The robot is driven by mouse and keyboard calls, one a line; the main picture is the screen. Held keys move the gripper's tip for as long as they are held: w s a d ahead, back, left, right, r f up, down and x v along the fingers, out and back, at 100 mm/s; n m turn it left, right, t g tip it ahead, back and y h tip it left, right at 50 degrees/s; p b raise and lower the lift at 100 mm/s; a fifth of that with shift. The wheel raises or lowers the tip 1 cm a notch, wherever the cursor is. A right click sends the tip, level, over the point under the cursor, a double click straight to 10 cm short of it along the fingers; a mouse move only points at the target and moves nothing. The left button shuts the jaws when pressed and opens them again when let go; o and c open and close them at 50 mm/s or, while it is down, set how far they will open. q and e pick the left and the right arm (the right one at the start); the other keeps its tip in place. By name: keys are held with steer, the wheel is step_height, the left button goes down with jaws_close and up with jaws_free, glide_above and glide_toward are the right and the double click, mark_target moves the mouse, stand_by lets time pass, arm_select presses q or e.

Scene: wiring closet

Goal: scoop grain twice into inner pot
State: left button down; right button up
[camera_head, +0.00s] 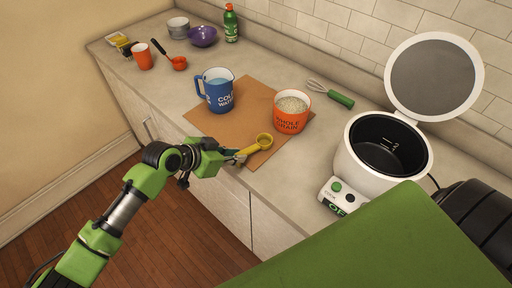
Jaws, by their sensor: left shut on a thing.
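My left gripper (236,156) is shut on the handle of a yellow scoop (263,142) at the front edge of the counter. The scoop's bowl points right, over the front of a brown board, and no grain can be made out in it. An orange-red container (290,117) marked "WHOLE GRAIN" holds pale grain and stands on the board, behind and right of the scoop. The white rice cooker (360,180) at right has its lid (433,77) raised. Its dark inner pot (385,157) sits inside and looks empty. My right gripper is out of view.
A blue "COLD WATER" jug (218,97) stands on the brown board (202,122). A green-handled whisk (338,99) lies behind the grain. An orange cup (142,58), red scoop (179,63), purple bowl (203,37) and green bottle (231,25) stand far left.

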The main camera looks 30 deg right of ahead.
arm_select(q)
steer(key=shift+r, duration=0.1)
steer(key=shift+r+p, duration=0.6)
steer(key=shift+r, duration=0.05)
step_height(320, 180, up, 8)
steer(key=p, duration=0.6)
stand_by(0.4)
stand_by(0.5)
